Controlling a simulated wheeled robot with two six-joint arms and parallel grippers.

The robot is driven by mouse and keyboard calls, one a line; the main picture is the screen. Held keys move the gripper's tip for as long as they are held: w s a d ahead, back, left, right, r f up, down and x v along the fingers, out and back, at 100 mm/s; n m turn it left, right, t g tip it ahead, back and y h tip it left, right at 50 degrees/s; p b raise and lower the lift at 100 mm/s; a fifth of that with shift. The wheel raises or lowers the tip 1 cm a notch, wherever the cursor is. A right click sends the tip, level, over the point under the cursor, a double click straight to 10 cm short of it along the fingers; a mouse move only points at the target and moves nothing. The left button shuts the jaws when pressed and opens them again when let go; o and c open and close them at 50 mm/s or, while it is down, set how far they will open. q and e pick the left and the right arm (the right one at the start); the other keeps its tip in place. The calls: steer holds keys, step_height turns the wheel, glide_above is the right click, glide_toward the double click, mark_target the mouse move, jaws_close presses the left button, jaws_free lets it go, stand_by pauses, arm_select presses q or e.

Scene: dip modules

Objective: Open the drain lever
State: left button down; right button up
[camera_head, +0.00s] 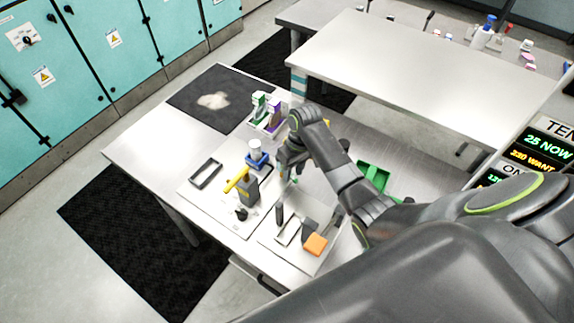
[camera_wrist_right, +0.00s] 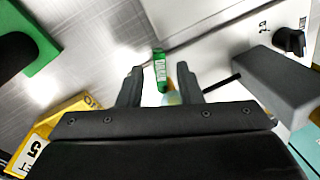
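A small green lever tag with white lettering that seems to read DRAIN (camera_wrist_right: 160,72) shows in the right wrist view, ahead of and between my right fingers. My right gripper (camera_wrist_right: 160,85) is open, its two dark fingers apart with a clear gap. A pale rounded thing and an orange bit sit below the tag, partly hidden by the gripper body. In the head view my right gripper (camera_head: 285,165) is over the table beside the blue-based cup (camera_head: 256,157); the tag is too small to make out surely there. My left gripper is not in view.
A grey block (camera_head: 249,190), yellow bar (camera_head: 237,180) and black knob (camera_head: 241,213) stand left of my right arm. An orange block (camera_head: 316,244) lies in front, a green bin (camera_head: 373,177) to the right. Green and purple items (camera_head: 268,110) stand behind.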

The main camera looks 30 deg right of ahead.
steer(key=shift+f, duration=0.2)
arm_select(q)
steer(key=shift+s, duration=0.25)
arm_select(e)
steer(key=shift+s, duration=0.1)
jaws_close()
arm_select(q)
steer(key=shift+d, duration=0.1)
arm_select(e)
steer(key=shift+w+d+r+n, duration=0.1)
steer(key=shift+w+d+n, duration=0.05)
steer(key=shift+n, duration=0.4)
steer(key=shift+w+d+n, duration=0.1)
steer(key=shift+d+n, duration=0.05)
steer(key=shift+n, duration=0.4)
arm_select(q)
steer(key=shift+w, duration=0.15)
arm_select(e)
jaws_free()
